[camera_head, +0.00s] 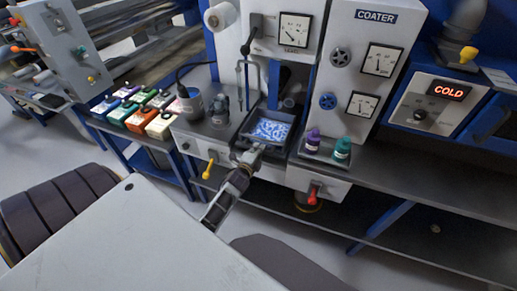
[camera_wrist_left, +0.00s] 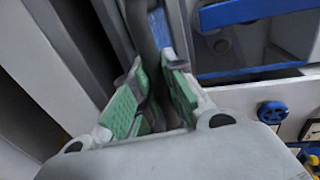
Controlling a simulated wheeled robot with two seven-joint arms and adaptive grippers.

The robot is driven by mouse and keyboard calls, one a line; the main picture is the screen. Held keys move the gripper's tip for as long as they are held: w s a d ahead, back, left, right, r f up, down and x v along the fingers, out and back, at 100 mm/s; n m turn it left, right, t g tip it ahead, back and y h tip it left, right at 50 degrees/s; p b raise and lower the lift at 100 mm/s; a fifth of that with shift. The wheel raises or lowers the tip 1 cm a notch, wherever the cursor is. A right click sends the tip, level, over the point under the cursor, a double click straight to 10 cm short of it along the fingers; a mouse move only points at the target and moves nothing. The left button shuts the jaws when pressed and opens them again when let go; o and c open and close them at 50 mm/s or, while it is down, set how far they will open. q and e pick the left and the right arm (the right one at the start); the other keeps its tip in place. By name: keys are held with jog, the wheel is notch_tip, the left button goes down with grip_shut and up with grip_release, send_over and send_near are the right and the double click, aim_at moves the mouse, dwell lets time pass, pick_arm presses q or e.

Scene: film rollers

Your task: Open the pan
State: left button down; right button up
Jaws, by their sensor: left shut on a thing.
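The pan (camera_head: 247,135) is a dark rectangular tray holding a bright blue, speckled filling, set at the front of the coater machine. My left gripper (camera_head: 252,152) is at the pan's near edge and is shut on a part of it. In the left wrist view the green-padded fingers (camera_wrist_left: 152,102) are on both sides of a dark bar, with a bit of the blue filling showing beyond. The exact grip on the pan is partly hidden by the fingers. My right gripper is not in view.
Several coloured boxes (camera_head: 140,118) sit on the left bench.

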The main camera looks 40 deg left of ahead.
pick_arm(q)
jog(key=c, duration=1.7)
grip_release()
jog(key=shift+v, duration=6.05)
jog(key=shift+n, duration=0.3)
